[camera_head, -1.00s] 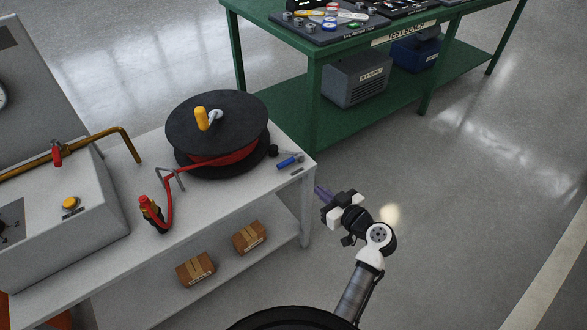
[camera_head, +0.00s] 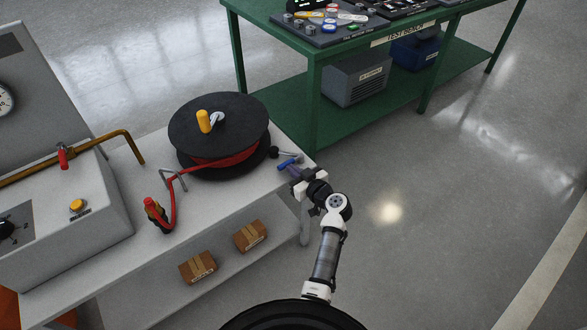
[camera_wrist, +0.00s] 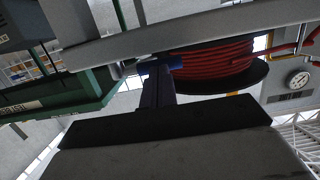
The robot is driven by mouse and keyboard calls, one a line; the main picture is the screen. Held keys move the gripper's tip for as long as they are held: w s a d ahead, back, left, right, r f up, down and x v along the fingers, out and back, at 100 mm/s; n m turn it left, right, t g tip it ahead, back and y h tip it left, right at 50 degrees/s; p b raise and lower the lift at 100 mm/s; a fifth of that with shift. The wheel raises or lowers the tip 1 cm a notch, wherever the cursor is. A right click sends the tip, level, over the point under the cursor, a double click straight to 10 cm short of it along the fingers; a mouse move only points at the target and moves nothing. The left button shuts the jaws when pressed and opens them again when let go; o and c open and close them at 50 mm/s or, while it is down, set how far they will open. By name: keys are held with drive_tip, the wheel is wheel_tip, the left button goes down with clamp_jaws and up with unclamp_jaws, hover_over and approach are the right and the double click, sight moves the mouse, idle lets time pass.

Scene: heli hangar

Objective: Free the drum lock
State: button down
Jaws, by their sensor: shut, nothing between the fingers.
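The hose drum (camera_head: 218,135) is a black reel wound with red hose, with a yellow crank knob (camera_head: 204,121) on top. At its right, by the bench corner, is a small lock lever with a blue handle (camera_head: 290,161). A black knob (camera_head: 273,152) sits between lever and drum. My gripper (camera_head: 296,173) is shut and empty at the bench's right edge, right beside the blue handle. In the wrist view the closed fingers (camera_wrist: 157,88) point at the blue handle (camera_wrist: 163,64), with the drum's red hose (camera_wrist: 215,60) behind. I cannot tell whether they touch it.
The grey bench (camera_head: 120,240) carries a red-and-black hose nozzle (camera_head: 156,213), a brass pipe (camera_head: 100,142) and a control box (camera_head: 75,215). Cardboard boxes (camera_head: 250,236) lie on its lower shelf. A green test bench (camera_head: 315,90) stands behind. The floor at right is clear.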

sight(284, 165)
drive_tip(key=shift+w+a, duration=0.1)
drive_tip(key=shift+a, duration=0.1)
idle(0.4)
drive_tip(key=shift+w+a+m+t+h+p, duration=0.2)
drive_tip(key=shift+a+m+t+h, duration=0.2)
drive_tip(key=shift+m+h, duration=0.25)
drive_tip(key=shift+w+a+m+t+h+p, duration=0.15)
drive_tip(key=shift+a+m+t+h, duration=0.2)
drive_tip(key=shift+m+h, duration=0.3)
drive_tip(key=m+h, duration=0.1)
drive_tip(key=a+m+t+h+p, duration=0.1)
drive_tip(key=h, duration=0.1)
drive_tip(key=shift+w, duration=0.4)
drive_tip(key=shift+w+a+f+b, duration=0.1)
drive_tip(key=shift+w+a+b, duration=0.25)
drive_tip(key=shift+w+b, duration=0.3)
drive_tip(key=shift+w+a+f+b, duration=0.1)
drive_tip(key=shift+w+a+b, duration=0.25)
drive_tip(key=shift+w+b, duration=0.2)
drive_tip(key=shift+w+a+r+b, duration=0.1)
drive_tip(key=shift+w+a+b, duration=0.1)
drive_tip(key=shift+w+b, duration=0.55)
drive_tip(key=shift+w, duration=0.15)
drive_tip(key=shift+w+r, duration=0.1)
drive_tip(key=shift+r, duration=0.05)
drive_tip(key=shift+a, duration=0.1)
